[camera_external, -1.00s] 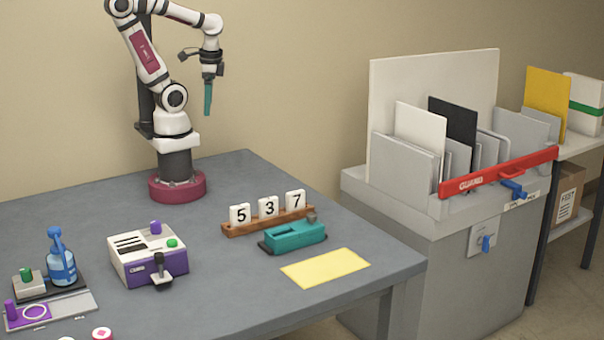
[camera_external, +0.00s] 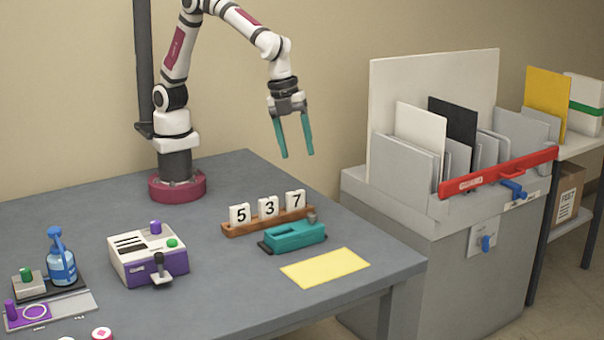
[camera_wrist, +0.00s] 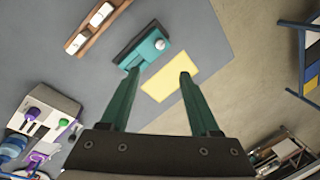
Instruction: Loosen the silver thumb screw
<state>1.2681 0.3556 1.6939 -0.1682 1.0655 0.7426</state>
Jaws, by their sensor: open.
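The silver thumb screw (camera_external: 311,218) is a small grey knob at the back right end of a teal device (camera_external: 295,236) on the table. In the wrist view the screw (camera_wrist: 160,44) shows as a round silver knob on the teal device (camera_wrist: 138,50). My gripper (camera_external: 297,155) is open and empty, with its teal fingers pointing down in the air above the number rack and the device. In the wrist view my gripper (camera_wrist: 159,73) has its fingertips spread wide, with the screw beyond them and between them sideways. Nothing touches the screw.
A wooden rack (camera_external: 268,222) with number tiles 5, 3 and 7 stands close behind the device. A yellow sheet (camera_external: 325,267) lies in front. A white and purple box (camera_external: 148,257) and a blue bottle (camera_external: 61,259) stand left. A grey cabinet (camera_external: 440,265) with a red bar (camera_external: 499,172) is right.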

